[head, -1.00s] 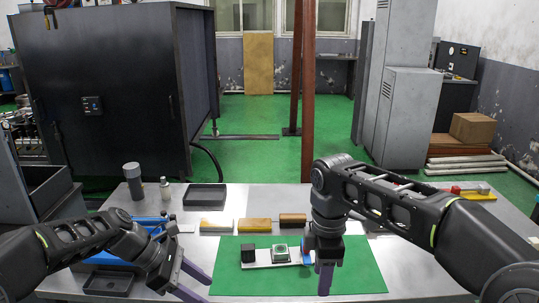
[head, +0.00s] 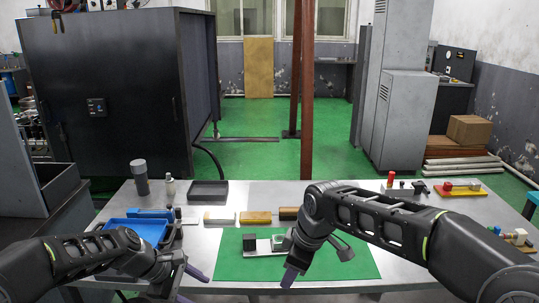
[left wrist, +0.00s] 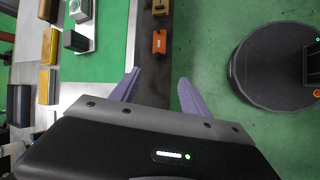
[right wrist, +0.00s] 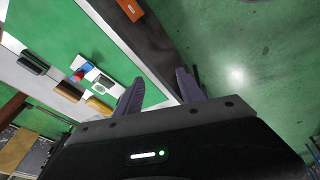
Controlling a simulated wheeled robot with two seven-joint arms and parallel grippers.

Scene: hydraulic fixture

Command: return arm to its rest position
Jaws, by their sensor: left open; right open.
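My right gripper (head: 315,262) is open and empty, tilted over the right part of the green mat (head: 340,268). Its fingers also show spread in the right wrist view (right wrist: 160,78), with nothing between them. My left gripper (head: 188,283) is open and empty near the table's front edge, left of the mat; the left wrist view (left wrist: 158,78) shows its fingers apart.
A blue tray (head: 133,228) stands at the left and a dark tray (head: 208,191) at the back. A yellow block (head: 255,217) sits in a row behind the mat. Small fixtures (head: 462,188) stand at the back right. The table's front right is fairly clear.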

